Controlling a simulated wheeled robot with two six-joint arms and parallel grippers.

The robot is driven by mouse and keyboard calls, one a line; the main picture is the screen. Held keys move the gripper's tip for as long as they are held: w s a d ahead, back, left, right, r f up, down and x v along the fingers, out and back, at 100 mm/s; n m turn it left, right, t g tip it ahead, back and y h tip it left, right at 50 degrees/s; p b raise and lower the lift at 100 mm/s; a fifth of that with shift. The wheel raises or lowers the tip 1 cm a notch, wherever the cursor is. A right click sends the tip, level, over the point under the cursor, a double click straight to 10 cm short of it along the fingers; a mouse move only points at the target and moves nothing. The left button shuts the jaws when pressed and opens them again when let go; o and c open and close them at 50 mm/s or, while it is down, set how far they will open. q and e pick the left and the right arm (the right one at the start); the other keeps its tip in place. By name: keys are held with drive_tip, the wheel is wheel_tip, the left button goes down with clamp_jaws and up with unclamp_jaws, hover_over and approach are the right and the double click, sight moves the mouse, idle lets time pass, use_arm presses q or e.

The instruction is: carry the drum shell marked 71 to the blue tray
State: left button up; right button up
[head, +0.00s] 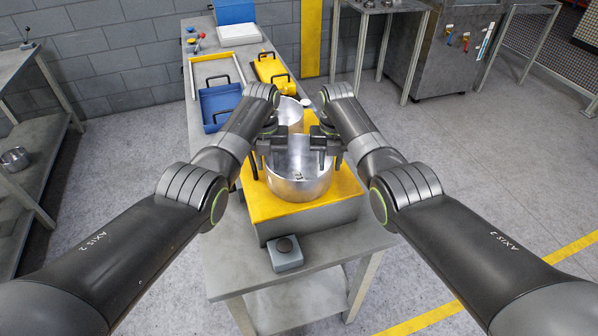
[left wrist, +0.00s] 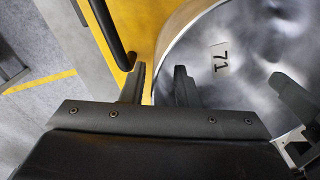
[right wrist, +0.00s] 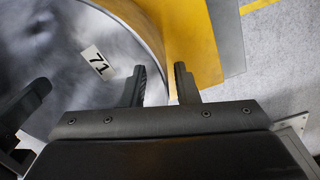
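The drum shell marked 71 (head: 300,187) is an open metal cylinder standing on a yellow pallet (head: 340,196). Its "71" label shows inside it in the left wrist view (left wrist: 220,60) and the right wrist view (right wrist: 98,62). My left gripper (head: 270,152) is open at the shell's left rim, one finger inside and one outside the wall. My right gripper (head: 326,152) is open at the right rim, likewise astride the wall. Gaps show between the fingers and the wall. The blue tray (head: 216,104), with dark handles, lies beyond on the left of the bench, partly hidden by my left arm.
Another metal cylinder (head: 290,112) stands just behind the shell, partly hidden by my arms. A yellow tray (head: 271,72) lies beside the blue tray. A grey button box (head: 286,253) sits at the bench's near edge. A dark handle stands close to my left gripper.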

use_arm(q)
drive_tip(key=shift+c, duration=0.5)
use_arm(e)
drive_tip(key=shift+c, duration=0.5)
use_arm(q)
clamp_jaws()
use_arm(e)
clamp_jaws()
use_arm(q)
drive_tip(key=shift+r, duration=0.1)
use_arm(e)
drive_tip(key=shift+r, duration=0.1)
